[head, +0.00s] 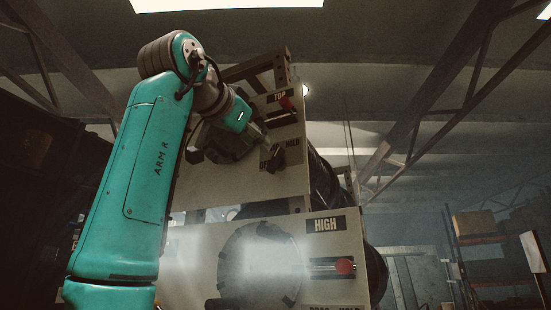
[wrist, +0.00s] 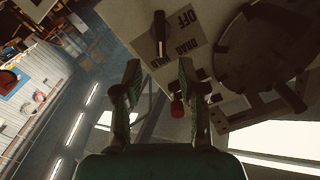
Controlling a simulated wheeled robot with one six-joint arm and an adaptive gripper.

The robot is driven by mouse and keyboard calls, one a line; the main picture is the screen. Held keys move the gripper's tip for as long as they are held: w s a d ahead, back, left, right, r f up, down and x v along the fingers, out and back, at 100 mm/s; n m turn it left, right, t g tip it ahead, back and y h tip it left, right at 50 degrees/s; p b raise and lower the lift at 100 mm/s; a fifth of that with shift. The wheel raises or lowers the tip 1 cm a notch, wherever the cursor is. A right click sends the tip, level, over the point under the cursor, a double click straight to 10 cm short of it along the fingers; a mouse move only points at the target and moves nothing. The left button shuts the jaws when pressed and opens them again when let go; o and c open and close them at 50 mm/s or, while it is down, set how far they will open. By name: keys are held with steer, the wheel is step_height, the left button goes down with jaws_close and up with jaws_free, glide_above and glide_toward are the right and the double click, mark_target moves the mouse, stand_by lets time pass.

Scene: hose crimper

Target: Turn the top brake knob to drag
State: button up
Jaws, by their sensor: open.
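The top brake knob (head: 278,157) is a dark knob on the pale upper panel, below the TOP sign, with a partly covered label and the word HOLD beside it. In the head view my gripper (head: 262,138) is close to the knob, partly hidden.
A red-tipped lever (head: 287,102) is by the TOP sign and shows in the wrist view (wrist: 177,109). A dark round part (wrist: 262,55) stands beside the knob. The lower panel has a HIGH sign (head: 325,225), a red-tipped lever (head: 345,266) and a large disc (head: 258,265).

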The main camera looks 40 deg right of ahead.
mark_target(274, 157)
steer(key=x, duration=1)
steer(key=shift+f, duration=0.1)
jaws_close()
